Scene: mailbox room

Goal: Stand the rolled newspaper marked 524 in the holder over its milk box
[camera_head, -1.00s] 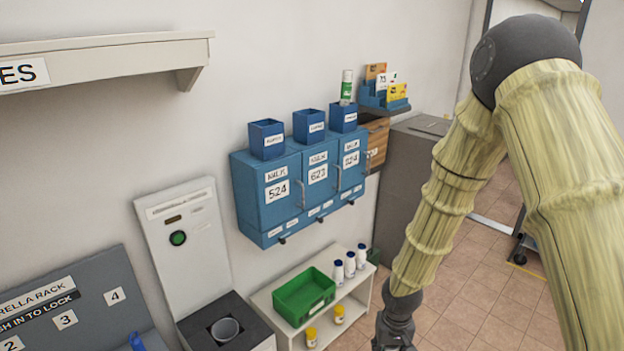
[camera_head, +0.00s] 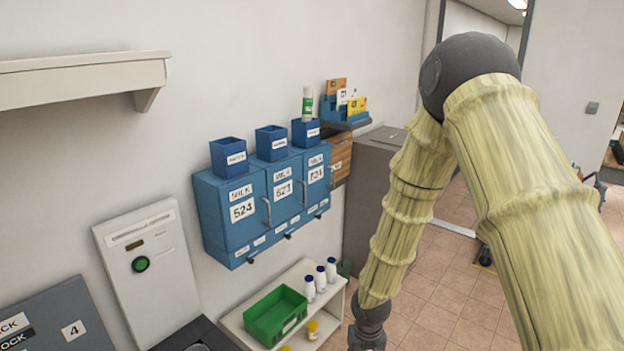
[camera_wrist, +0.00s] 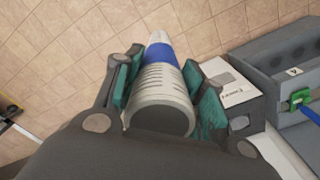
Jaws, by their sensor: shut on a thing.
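In the wrist view my gripper (camera_wrist: 160,75) is shut on a pale roll with printed lines and a blue band, the rolled newspaper (camera_wrist: 158,98). No number can be read on it. In the head view the milk box marked 524 (camera_head: 240,222) is the leftmost of three blue wall boxes. An open blue holder (camera_head: 231,158) stands above it and looks empty, though its inside is mostly hidden. Its label is too small to read.
Other holders stand over the middle (camera_head: 271,143) and right boxes. A white roll with a green band (camera_head: 307,103) stands at the right holder. A card rack (camera_head: 345,115) is farther right. Below is a white shelf (camera_head: 240,325) with a green crate (camera_head: 275,317) and bottles.

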